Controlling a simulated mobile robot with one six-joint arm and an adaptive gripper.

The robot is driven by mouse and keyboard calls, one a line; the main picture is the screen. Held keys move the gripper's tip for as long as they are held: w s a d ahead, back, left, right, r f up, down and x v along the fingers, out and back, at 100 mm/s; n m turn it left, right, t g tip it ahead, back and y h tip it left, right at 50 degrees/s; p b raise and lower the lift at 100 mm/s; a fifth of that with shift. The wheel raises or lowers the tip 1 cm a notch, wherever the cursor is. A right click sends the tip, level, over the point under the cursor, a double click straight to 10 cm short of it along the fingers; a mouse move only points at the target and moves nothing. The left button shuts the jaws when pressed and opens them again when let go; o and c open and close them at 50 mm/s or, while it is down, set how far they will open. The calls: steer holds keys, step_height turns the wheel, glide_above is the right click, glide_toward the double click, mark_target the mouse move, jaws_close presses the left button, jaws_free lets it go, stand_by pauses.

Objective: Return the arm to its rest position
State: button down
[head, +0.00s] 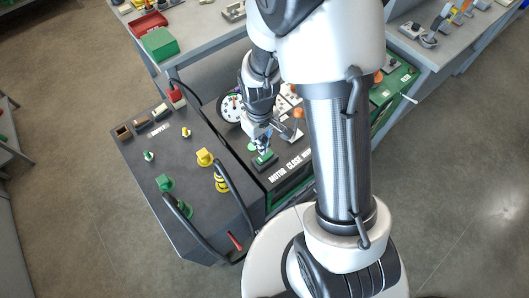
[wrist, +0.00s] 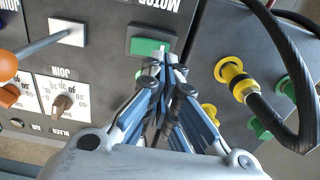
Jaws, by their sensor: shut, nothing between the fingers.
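My arm rises from my white base and reaches over the cart, bent down at the wrist. My gripper (head: 263,150) points down over the dark control panel (head: 287,160) marked MOTOR. In the wrist view my gripper (wrist: 168,66) is shut, with blue-grey fingers together and nothing between them. Its tips are just beside the green rocker switch (wrist: 147,47); I cannot tell whether they touch it. The switch also shows in the head view (head: 265,162), partly hidden by the gripper.
Left of the panel is a dark supply box (head: 140,170) with green and yellow fittings and a black cable loop (wrist: 300,110). An orange-knobbed lever (wrist: 8,66) stands beside the gripper. Benches (head: 205,55) lie behind, with a green box (head: 160,43). Floor is clear at right.

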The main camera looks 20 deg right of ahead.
stand_by(0.3)
steer(key=s+r+m+t, duration=0.1)
steer(key=s+r, duration=0.1)
steer(key=r, duration=0.7)
steer(key=s+r+m+t, duration=0.1)
steer(key=s+r, duration=0.2)
steer(key=r, duration=0.6)
steer(key=s+r+m+t, duration=0.1)
steer(key=s+r+t, duration=0.1)
steer(key=s+r, duration=0.6)
steer(key=shift+s+r+m+t, duration=0.2)
steer(key=shift+s+m+t, duration=0.1)
steer(key=shift+s, duration=0.75)
steer(key=shift+d, duration=0.15)
